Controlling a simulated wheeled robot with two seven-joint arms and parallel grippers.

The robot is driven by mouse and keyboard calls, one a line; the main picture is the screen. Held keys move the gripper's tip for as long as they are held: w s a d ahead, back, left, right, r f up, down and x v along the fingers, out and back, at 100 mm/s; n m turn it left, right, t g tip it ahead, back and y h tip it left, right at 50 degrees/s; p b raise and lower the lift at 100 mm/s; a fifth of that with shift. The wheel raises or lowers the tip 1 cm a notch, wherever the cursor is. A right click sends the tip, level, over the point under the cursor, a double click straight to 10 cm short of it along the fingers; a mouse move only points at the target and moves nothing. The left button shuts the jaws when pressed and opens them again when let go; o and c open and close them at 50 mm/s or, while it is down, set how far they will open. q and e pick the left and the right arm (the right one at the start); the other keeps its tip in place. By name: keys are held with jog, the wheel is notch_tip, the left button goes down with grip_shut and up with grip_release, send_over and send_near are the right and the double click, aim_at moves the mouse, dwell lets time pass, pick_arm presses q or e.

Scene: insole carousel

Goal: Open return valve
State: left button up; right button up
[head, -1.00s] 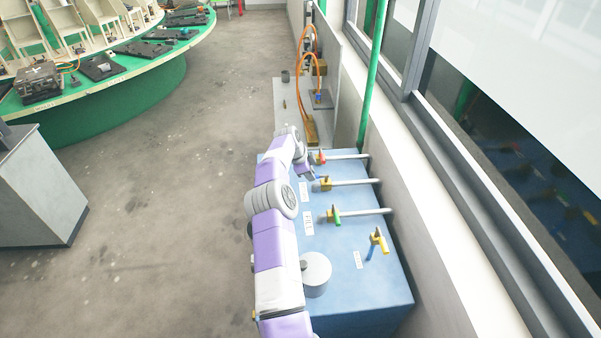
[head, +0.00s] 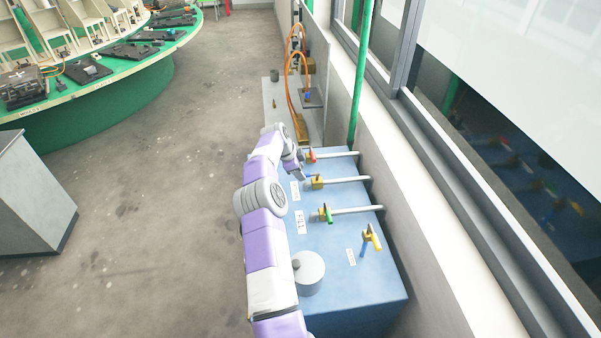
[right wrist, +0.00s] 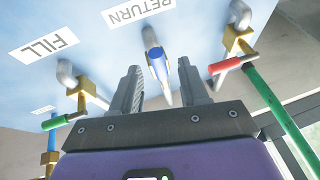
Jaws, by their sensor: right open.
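The return valve (head: 317,182) is the second from the back on the blue tank. It has a brass body and a blue handle. In the right wrist view its blue and yellow handle (right wrist: 155,58) shows nearly end-on beside the RETURN label (right wrist: 138,12). My right gripper (head: 301,172) is just left of this valve in the head view. In the right wrist view the gripper (right wrist: 160,68) is open, with the handle between its two fingers in the picture. I cannot tell whether they touch it. My left gripper is not in view.
A red-handled valve (head: 310,156) stands behind and a green-handled valve (head: 327,213) in front, near the FILL label (right wrist: 43,46). A yellow-and-blue valve (head: 370,240) and a grey cylinder (head: 309,273) are on the tank top (head: 335,265). The wall and windows run along the right.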

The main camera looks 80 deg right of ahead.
jog(key=v, duration=0.6)
jog(key=shift+r, duration=0.2)
jog(key=shift+a, duration=0.1)
